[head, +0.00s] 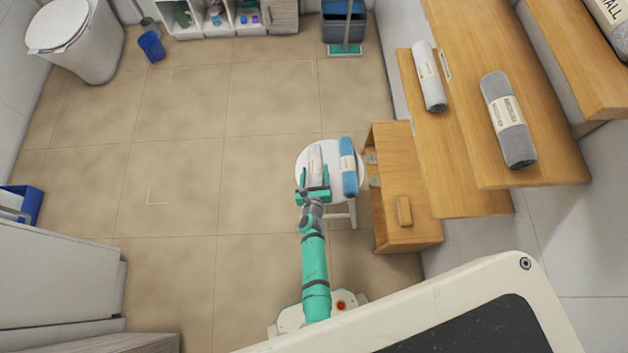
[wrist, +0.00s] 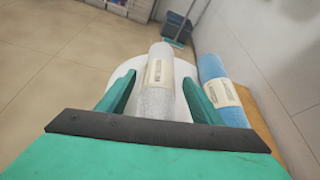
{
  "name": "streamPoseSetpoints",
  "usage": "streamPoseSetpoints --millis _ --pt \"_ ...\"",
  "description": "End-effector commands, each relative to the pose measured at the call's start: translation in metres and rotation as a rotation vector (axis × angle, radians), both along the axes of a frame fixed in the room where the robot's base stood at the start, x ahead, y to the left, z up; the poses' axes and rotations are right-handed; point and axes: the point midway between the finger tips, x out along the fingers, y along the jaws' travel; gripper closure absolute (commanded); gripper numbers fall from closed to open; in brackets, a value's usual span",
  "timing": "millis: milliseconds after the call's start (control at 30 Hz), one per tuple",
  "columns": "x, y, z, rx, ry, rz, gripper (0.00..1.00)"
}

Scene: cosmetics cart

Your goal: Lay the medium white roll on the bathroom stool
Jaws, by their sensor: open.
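A white roll (head: 316,158) with a pale label lies lengthwise on the round white stool (head: 331,141). My gripper (head: 313,176) is open, with one finger on each side of this roll's near part. In the wrist view the white roll (wrist: 158,62) runs between the two spread fingers, with a visible gap on each side. Its near end is hidden behind my gripper's dark bar. A blue roll (head: 347,160) lies on the stool to the right of the white one. It also shows in the wrist view (wrist: 213,70), just outside the right finger.
A wooden drawer box (head: 396,160) stands close to the stool's right. Wooden shelves above it hold another white roll (head: 427,68) and a larger grey roll (head: 512,140). Tiled floor left of the stool is clear. A blue bucket (head: 151,46) stands farther off.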

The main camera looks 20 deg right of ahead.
Motion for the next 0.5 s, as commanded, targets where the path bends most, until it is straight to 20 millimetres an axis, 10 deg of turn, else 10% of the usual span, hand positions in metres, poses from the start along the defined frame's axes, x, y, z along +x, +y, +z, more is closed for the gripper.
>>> streamPoseSetpoints --millis 500 --pt "-0.072 0.029 0.031 0.002 -0.001 -0.001 0.40"
